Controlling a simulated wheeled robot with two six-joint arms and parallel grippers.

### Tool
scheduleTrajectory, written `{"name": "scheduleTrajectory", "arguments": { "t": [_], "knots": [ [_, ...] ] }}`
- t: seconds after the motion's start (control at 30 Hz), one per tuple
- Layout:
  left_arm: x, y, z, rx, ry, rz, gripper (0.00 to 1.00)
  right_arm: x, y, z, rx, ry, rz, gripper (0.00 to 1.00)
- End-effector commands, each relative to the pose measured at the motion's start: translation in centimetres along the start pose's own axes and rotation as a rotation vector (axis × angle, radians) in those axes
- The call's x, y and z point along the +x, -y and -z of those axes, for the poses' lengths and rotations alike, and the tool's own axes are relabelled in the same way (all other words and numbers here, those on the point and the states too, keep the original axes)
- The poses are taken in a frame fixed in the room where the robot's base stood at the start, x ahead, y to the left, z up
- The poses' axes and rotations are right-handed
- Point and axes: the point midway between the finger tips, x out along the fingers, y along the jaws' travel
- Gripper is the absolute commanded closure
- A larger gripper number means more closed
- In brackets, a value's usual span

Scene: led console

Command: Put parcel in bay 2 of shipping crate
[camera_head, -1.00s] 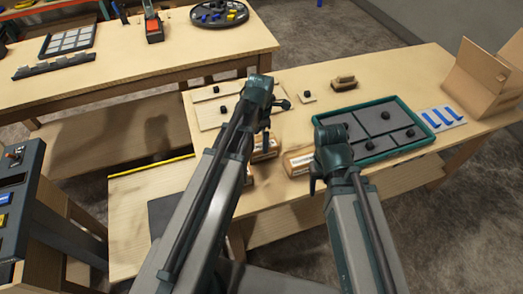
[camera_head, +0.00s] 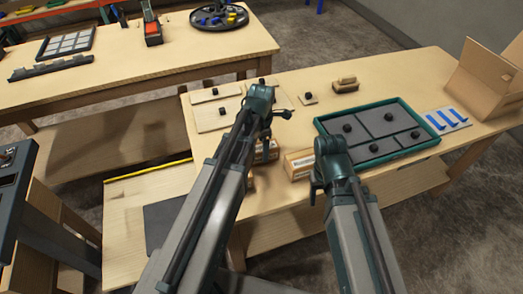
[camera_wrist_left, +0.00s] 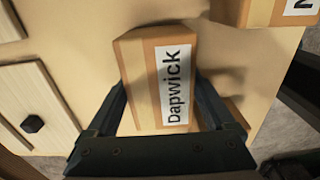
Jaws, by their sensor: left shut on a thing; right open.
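My left gripper (camera_head: 267,152) is shut on a brown cardboard parcel. In the left wrist view this parcel (camera_wrist_left: 147,80) has a white label reading "Dapwick" and sits between the two fingers. In the head view my arm hides most of it; I cannot tell whether it is clear of the table. A teal-rimmed tray (camera_head: 368,159), which looks like the shipping crate, lies to the right with dark grey panels and black knobs; no bay numbers are readable. My right gripper (camera_head: 318,190) is open, in front of the tray's left side.
Another labelled carton (camera_head: 298,163) stands between my grippers and shows at the top right of the wrist view (camera_wrist_left: 262,12). Wooden panels with black knobs (camera_head: 211,118) lie to the left. A wooden block (camera_head: 345,86), a blue-marked card (camera_head: 447,119) and an open cardboard box (camera_head: 487,83) are further right.

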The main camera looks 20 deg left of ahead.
Motion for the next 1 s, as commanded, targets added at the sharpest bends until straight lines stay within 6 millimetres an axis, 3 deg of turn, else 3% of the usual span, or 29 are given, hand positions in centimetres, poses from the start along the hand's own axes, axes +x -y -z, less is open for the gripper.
{"name": "scheduleTrajectory", "arguments": {
  "t": [0.03,0.2,0.57,0.77,1.0],
  "knots": [
    [0.0,0.0,0.0,0.0,0.0,0.0,0.74,0.0,0.0,0.0,0.0,0.0,0.0,0.42],
    [0.0,0.0,0.0,0.0,0.0,0.0,1.0,0.0,0.0,0.0,0.0,0.0,0.0,0.42],
    [-0.8,0.0,0.0,0.0,0.0,0.0,1.0,-0.7,-0.1,0.0,0.0,0.0,0.0,0.42],
    [-2.8,0.0,0.0,0.0,0.0,0.0,1.0,-2.8,-0.3,-0.2,0.0,0.0,0.0,0.42],
    [-6.5,0.0,0.0,0.0,0.0,0.0,1.0,-6.5,-0.6,-0.4,0.0,0.0,0.0,0.42]
  ]
}}
